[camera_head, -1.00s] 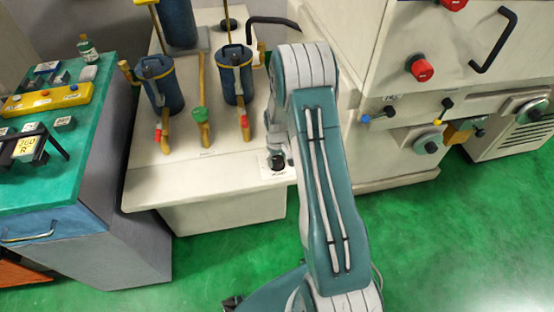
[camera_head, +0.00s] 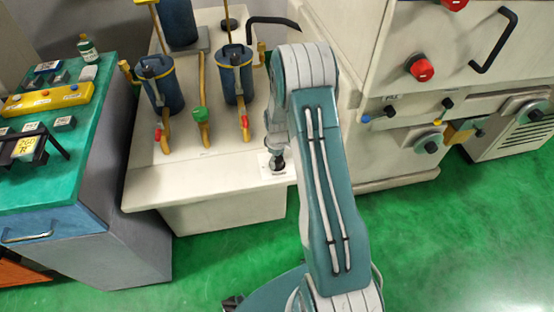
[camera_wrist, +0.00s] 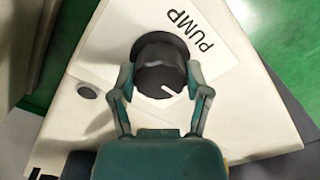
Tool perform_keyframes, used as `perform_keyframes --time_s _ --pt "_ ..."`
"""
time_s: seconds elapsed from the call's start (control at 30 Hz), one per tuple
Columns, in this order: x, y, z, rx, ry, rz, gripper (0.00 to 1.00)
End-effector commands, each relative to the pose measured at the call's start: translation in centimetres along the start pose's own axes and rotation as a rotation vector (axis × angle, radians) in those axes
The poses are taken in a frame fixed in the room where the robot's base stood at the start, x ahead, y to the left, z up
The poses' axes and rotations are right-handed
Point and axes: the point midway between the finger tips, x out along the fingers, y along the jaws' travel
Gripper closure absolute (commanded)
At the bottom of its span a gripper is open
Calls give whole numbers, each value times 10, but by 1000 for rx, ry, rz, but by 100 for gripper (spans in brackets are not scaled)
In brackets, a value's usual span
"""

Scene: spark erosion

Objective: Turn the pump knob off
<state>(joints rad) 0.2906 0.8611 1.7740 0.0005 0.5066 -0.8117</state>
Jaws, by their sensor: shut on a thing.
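The pump knob (camera_wrist: 160,68) is a black round knob with a white pointer line, on a white label reading "PUMP" (camera_wrist: 190,32). In the wrist view its pointer line aims down and to the right, away from the lettering. My gripper (camera_wrist: 160,84) has one finger on each side of the knob and is shut on it. In the head view the knob (camera_head: 277,164) sits at the front right corner of the cream pump unit (camera_head: 215,178), partly covered by my gripper. My fingers are too small there to make out clearly.
A white machine (camera_head: 390,150) with red knobs is at right. A green-topped cabinet (camera_head: 85,120) is at left. Green floor lies open in front.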

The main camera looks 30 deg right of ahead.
Motion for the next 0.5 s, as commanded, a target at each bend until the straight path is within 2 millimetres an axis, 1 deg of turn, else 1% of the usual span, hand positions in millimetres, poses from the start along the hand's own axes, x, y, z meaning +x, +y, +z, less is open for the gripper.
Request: perform_keyframes --time_s 0.17,0.2,0.27,0.3,0.5 --pt "1 0 0 -2 1 1 86" --pt "1 0 0 -2 1 1 34" --pt "1 0 0 -2 1 1 7" --pt "0 0 0 -1 1 1 4" --pt "0 0 0 0 1 1 4"
